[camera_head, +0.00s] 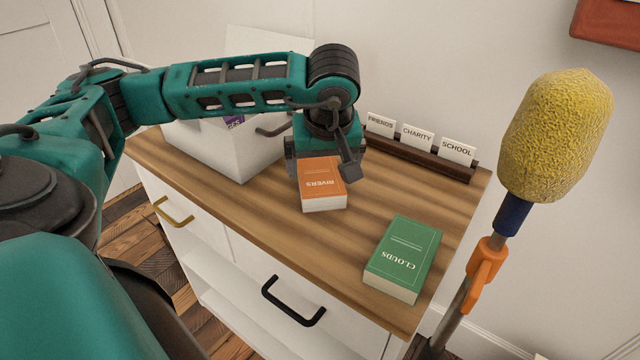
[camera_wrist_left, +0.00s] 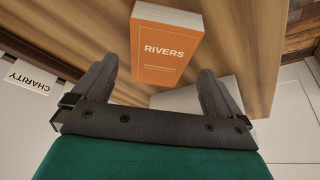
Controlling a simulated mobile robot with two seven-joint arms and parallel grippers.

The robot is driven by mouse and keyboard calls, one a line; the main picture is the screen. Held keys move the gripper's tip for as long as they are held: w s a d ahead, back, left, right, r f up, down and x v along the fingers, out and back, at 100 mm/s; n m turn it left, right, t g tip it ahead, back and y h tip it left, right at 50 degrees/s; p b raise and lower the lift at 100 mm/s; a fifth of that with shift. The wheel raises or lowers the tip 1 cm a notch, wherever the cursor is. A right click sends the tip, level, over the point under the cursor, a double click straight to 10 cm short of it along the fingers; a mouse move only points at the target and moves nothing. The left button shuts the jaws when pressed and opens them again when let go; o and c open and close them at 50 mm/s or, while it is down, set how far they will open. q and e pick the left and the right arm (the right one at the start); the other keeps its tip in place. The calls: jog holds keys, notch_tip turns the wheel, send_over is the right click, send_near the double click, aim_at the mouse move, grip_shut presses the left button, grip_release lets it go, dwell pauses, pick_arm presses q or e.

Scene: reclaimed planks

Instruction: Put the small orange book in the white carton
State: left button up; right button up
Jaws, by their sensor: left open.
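The small orange book (camera_head: 322,185), titled RIVERS, lies on the wooden top of a white cabinet. My left gripper (camera_head: 325,165) is open just above its far end and hides part of it. The white carton (camera_head: 222,150) stands at the back left of the top, partly behind my left arm. Something purple shows inside it. My right gripper is not in view.
A green book (camera_head: 403,257), titled CLOUDS, lies at the front right. A dark card rack (camera_head: 420,155) with FRIENDS, CHARITY and SCHOOL cards stands along the back. A yellow sponge-headed pole (camera_head: 553,135) rises at the right. Bare wood (camera_head: 280,225) lies left of the orange book.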

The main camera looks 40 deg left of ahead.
aim_at(321, 179)
pick_arm(q)
jog(key=b+x, duration=0.1)
jog(key=x, duration=0.4)
jog(key=shift+a+f, duration=0.15)
jog(key=shift+f, duration=0.2)
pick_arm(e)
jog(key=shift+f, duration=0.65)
pick_arm(q)
jog(key=shift+c, duration=0.3)
